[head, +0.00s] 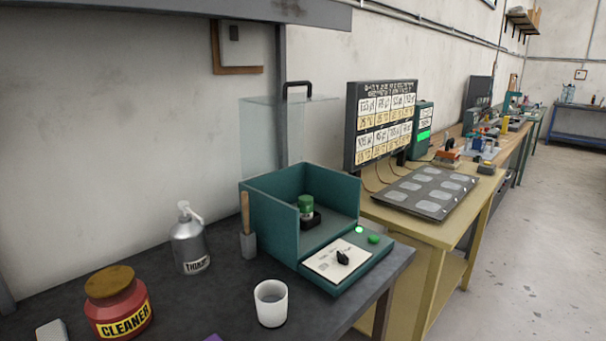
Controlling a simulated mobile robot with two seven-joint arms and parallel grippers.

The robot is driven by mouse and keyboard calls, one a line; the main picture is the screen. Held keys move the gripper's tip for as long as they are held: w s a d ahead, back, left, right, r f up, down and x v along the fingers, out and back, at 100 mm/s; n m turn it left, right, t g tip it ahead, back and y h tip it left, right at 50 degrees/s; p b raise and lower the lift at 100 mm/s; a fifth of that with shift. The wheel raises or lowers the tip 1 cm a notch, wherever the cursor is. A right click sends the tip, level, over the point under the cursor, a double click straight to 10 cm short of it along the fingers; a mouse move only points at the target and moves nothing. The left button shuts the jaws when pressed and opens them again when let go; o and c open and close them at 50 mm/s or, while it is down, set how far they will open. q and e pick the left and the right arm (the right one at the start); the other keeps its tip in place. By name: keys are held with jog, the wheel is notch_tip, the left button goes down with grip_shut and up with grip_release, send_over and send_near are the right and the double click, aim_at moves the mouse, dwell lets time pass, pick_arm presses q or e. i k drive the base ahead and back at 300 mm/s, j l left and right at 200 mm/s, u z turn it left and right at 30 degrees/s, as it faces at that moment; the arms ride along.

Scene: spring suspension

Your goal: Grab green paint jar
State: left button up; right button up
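The green paint jar (306,206) is a small jar with a green lid and a paler body. It stands upright on a small black holder (311,221) inside an open teal box (272,210). The box has a raised transparent cover with a black handle (297,87) behind it. The front and top of the box are open, so the jar is in plain view. Neither of my grippers shows in the head view.
On the dark table (225,291) stand a red cleaner can (118,306), a grey thinner bottle (189,243), a white cup (271,303) and a brush in a grey holder (248,243). A control panel (345,262) fronts the box. A yellow bench (432,232) adjoins at right.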

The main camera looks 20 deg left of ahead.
aim_at(306, 205)
jog(key=i+l+u, duration=0.1)
jog(key=u, duration=0.3)
jog(key=i+l+u, duration=0.15)
jog(key=u, duration=0.3)
jog(key=i+l+u, duration=0.1)
jog(key=u, duration=0.3)
jog(key=i+l+u, duration=0.15)
jog(key=l, duration=0.35)
jog(key=i+l+u, duration=0.1)
jog(key=l, duration=0.45)
jog(key=i+l+u, duration=0.15)
jog(key=l, duration=0.4)
jog(key=i+l+u, duration=0.15)
jog(key=l, duration=0.4)
jog(key=k, duration=0.05)
